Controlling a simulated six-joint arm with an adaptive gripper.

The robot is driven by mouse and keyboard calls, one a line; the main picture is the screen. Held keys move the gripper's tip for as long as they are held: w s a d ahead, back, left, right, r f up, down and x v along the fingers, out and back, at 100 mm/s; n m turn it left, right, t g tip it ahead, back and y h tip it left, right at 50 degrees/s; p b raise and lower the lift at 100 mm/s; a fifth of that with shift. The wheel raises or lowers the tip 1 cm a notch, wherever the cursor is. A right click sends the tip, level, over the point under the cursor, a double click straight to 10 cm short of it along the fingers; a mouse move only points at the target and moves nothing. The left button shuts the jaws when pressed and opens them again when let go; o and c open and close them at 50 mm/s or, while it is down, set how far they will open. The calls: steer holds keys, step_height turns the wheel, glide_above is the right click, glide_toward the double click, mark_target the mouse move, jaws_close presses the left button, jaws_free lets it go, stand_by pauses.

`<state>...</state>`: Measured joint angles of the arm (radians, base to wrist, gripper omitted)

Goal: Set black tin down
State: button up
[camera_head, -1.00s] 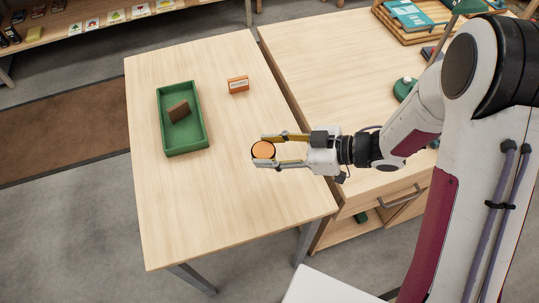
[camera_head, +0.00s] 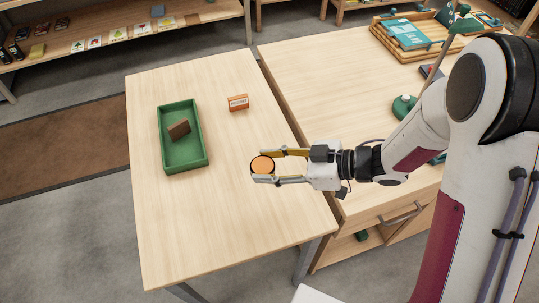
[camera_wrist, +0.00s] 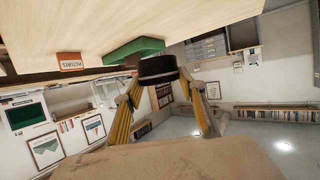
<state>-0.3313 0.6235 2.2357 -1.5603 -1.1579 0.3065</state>
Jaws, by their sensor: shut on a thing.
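The black tin (camera_head: 261,166) has an orange top and dark sides. My gripper (camera_head: 264,166) is shut on it, one finger on each side, over the right part of the light wooden table (camera_head: 215,225). In the wrist view the tin (camera_wrist: 157,68) shows as a dark round shape between the yellow-sided fingertips (camera_wrist: 160,80). The tin looks upright. I cannot tell from these views whether its underside touches the table.
A green tray (camera_head: 203,151) holding a brown block (camera_head: 179,128) is left of my gripper. A small orange box (camera_head: 238,103) stands behind. A wooden desk (camera_head: 330,75) with a green lamp (camera_head: 403,107) adjoins on the right. The table's front is clear.

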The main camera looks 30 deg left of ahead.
steer(key=shift+s+a+f, duration=0.15)
steer(key=shift+s+a, duration=0.25)
steer(key=shift+a, duration=0.05)
steer(key=w+a+m+t, duration=0.3)
steer(key=w+t, duration=0.1)
steer(key=w, duration=0.5)
steer(key=w+a+m+t, duration=0.3)
steer(key=w, duration=0.6)
steer(key=shift+w+r+m+t+h, duration=0.25)
steer(key=shift+r+m+t+h, duration=0.05)
steer(key=shift+m+t+h, duration=0.1)
steer(key=shift+a, duration=0.1)
steer(key=shift+f, duration=3.1)
steer(key=shift+f, duration=0.15)
steer(key=shift+f, duration=1.75)
steer(key=shift+f, duration=0.1)
